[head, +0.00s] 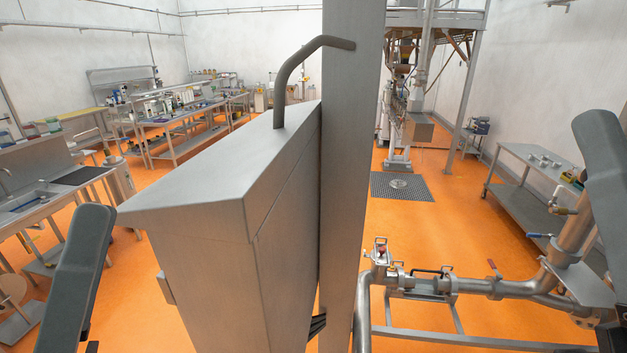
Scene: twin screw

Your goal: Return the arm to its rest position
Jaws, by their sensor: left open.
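My left arm (75,270) stands upright at the left edge as a dark grey link. Only a small dark part of my left gripper (92,347) seems to show at the bottom edge beside it; its fingertips are not clear, and I see nothing held in it. My right arm (612,165) comes in at the right edge. My right gripper is out of view.
A large steel cabinet (185,215) and a vertical steel post (350,150) fill the middle, close to me. Steel piping with valves (490,285) runs at the lower right. A wheeled table (535,185) stands behind it. Orange floor (430,225) is open between.

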